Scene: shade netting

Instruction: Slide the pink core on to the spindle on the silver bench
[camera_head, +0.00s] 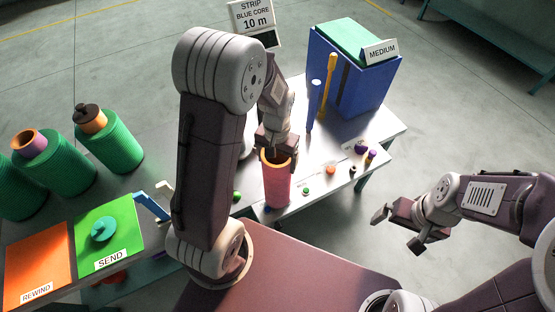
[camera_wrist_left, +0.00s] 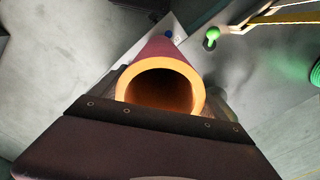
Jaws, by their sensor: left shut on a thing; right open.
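The pink core (camera_head: 276,188) is an upright hollow tube with an orange inside, over the front part of the silver bench (camera_head: 384,128). My left gripper (camera_head: 277,158) is shut on its upper rim. In the left wrist view the core (camera_wrist_left: 122,92) shows end-on, with an orange rim and dark bore, between the fingers. I cannot tell whether its lower end touches anything. A blue upright (camera_head: 314,105) and a yellow one (camera_head: 329,80) stand behind it; I cannot tell whether either is the spindle. My left arm hides part of the bench. My right gripper (camera_head: 399,231) is open and empty over the floor.
A blue box (camera_head: 350,80) with a MEDIUM card stands at the bench's back. Small coloured pieces (camera_head: 331,170) lie right of the core. Several green rolls (camera_head: 110,140) and orange and green pads (camera_head: 38,268) are at left.

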